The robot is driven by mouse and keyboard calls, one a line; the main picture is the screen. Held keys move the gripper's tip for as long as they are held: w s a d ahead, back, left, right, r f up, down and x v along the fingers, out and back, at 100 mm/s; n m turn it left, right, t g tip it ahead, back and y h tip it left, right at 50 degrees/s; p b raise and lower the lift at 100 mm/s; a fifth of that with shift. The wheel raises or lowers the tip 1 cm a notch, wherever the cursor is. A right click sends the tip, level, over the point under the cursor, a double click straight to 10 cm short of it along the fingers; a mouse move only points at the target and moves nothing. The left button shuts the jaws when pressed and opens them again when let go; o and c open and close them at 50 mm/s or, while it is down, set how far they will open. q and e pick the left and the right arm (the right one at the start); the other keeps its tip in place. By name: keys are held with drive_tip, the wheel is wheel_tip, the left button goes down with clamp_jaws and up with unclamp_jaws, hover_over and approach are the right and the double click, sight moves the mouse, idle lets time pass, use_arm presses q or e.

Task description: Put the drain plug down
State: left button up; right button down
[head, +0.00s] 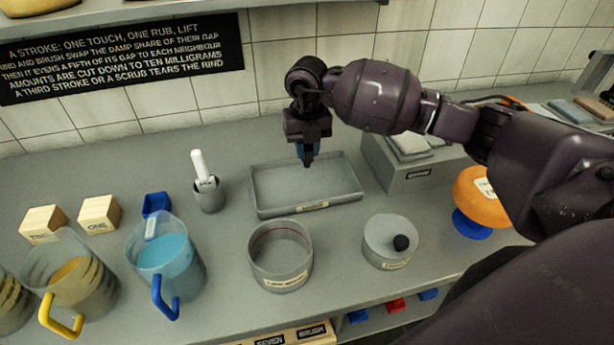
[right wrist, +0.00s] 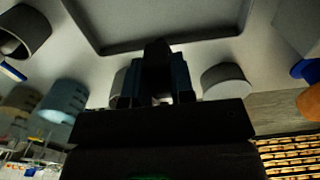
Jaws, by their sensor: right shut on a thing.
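My right gripper (head: 307,154) points down over the shallow grey tray (head: 335,185) at the back of the counter. Its blue fingers are shut on a small dark piece, which I take to be the drain plug (head: 307,164). In the right wrist view the dark plug (right wrist: 157,52) shows between the fingers of the gripper (right wrist: 158,80), with the tray (right wrist: 150,18) beyond. The plug's shape is mostly hidden by the fingers. Whether it touches the tray floor I cannot tell. My left gripper is not in view.
In front of the tray stand an open round grey vessel (head: 280,262) and a grey pot with a black knob (head: 388,248). A small cup with a white-handled tool (head: 208,196) and a blue-handled jug (head: 165,262) stand left. A grey box (head: 405,170) and orange wheel (head: 474,200) are right.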

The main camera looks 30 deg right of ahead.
sight(307, 166)
wheel_tip(307, 166, down, 6)
drive_tip(key=shift+r, duration=0.1)
wheel_tip(307, 166, down, 4)
drive_tip(key=shift+r, duration=0.2)
drive_tip(key=shift+f, duration=0.1)
drive_tip(key=c, duration=1)
unclamp_jaws()
